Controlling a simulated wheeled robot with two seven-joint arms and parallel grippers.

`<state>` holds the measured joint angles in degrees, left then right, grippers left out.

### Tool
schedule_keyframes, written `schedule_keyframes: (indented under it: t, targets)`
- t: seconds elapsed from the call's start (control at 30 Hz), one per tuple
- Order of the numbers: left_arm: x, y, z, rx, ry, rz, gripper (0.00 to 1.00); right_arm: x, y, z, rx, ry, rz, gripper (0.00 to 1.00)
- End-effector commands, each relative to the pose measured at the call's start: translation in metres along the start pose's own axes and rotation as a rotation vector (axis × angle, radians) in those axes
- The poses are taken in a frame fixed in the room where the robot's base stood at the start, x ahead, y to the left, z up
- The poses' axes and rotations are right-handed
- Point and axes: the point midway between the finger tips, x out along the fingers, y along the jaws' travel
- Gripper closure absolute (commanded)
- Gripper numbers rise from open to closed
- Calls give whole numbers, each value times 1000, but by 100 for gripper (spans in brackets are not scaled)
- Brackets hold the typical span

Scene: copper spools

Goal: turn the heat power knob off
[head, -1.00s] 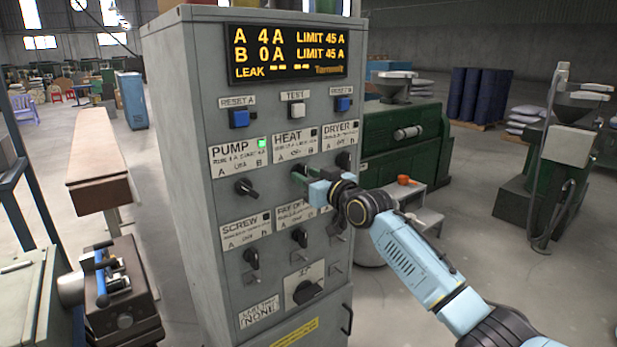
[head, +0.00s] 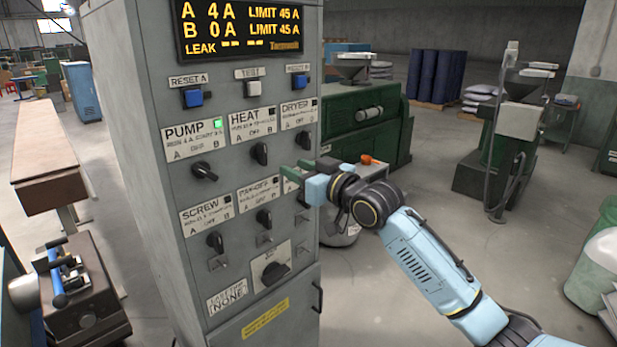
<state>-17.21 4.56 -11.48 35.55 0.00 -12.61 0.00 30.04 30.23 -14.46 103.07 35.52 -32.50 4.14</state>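The heat power knob (head: 259,153) is a black knob below the HEAT label (head: 252,124) on the grey cabinet front. It looks upright, in line with the OFF mark, and the small indicator on its label is dark. My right gripper (head: 290,170) is to the right of and below the heat knob, clear of it. Its greenish fingers look apart, with nothing seen between them. The gripper covers part of the lower right knob. My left gripper is not in view.
The pump knob (head: 204,171) sits tilted to the left, with a lit green light (head: 218,124) above it. The dryer knob (head: 302,141) is close above my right gripper. The display (head: 238,28) reads A 4A, B 0A. Screw knob (head: 215,240) is lower left.

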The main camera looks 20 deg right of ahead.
Motion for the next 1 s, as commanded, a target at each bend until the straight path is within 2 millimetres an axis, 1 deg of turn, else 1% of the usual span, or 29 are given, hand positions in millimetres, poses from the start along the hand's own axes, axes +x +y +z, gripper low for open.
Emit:
schedule_keyframes:
  t: [0.03, 0.1, 0.23, 0.4, 0.8, 0.87, 0.93, 0.97, 1.0]
  targets:
    - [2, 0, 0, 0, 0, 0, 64, -8, 0, 2, -3, -2, 0, 65]
    - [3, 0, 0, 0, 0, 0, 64, -16, 0, 2, -1, -1, 0, 65]
    - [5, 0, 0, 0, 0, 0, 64, -25, 0, 1, -1, -1, 0, 65]
    - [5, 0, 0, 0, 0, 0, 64, -28, 0, 0, -1, -1, 0, 65]
    - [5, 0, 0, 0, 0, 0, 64, -28, 0, 1, 0, -2, 1, 65]
    - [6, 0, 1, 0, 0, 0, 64, -27, 2, 9, 5, -11, 7, 65]
    - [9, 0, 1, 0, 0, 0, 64, -24, 8, 29, 16, -36, 23, 65]
    - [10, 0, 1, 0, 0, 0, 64, -23, 11, 43, 22, -53, 34, 65]
    - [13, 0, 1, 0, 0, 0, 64, -21, 16, 64, 33, -80, 51, 65]
